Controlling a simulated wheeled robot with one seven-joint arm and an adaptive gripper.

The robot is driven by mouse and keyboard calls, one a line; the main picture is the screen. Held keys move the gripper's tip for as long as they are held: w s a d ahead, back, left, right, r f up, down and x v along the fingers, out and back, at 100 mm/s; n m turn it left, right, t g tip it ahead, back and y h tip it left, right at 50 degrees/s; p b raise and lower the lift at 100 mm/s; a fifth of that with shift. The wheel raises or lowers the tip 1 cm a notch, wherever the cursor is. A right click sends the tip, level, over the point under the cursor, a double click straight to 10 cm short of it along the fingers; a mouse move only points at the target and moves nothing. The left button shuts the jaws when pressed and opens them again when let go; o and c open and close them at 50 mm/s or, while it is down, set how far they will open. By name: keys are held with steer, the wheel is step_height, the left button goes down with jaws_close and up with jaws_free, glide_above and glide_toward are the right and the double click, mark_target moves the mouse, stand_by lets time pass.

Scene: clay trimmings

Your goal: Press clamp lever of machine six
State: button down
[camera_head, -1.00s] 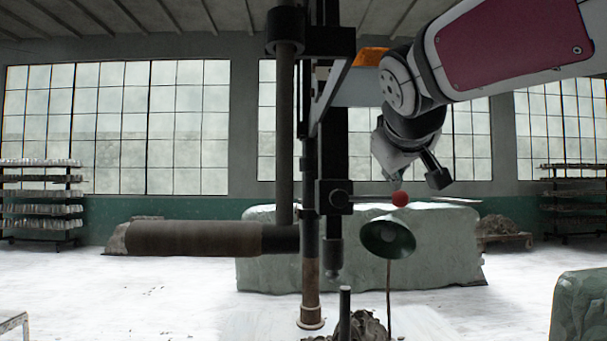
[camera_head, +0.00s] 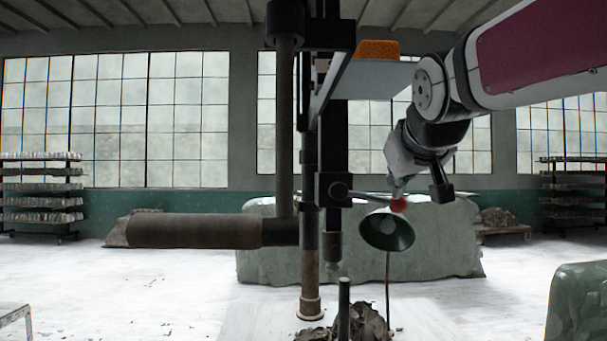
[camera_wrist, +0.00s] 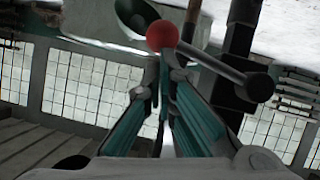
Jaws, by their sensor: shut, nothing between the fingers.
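The clamp lever is a thin metal rod (camera_head: 370,197) running right from a black block (camera_head: 333,190) on the machine's post. It ends in a red ball knob (camera_head: 398,205). My gripper (camera_head: 398,190) is shut and empty, pointing down with its fingertips at or just above the knob. In the wrist view the red knob (camera_wrist: 162,35) sits right at the tips of my shut gripper (camera_wrist: 165,60). I cannot tell whether they touch.
A shelf with an orange block (camera_head: 377,49) is above left. A large wrapped block (camera_head: 430,245) stands behind. A pile of clay scraps (camera_head: 368,322) lies below.

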steer(key=a+f+m+y+b, duration=0.3)
steer(key=f+m+y+b, duration=0.1)
steer(key=b, duration=0.5)
steer(key=a+f+m+t+y+b, duration=0.1)
steer(key=a+f+m+y+b, duration=0.2)
steer(key=f+b, duration=0.4)
steer(key=shift+f+m+y+b, duration=0.2)
steer(key=shift+m+y+b, duration=0.3)
steer(key=shift+m+b, duration=0.75)
steer(key=shift+m, duration=0.25)
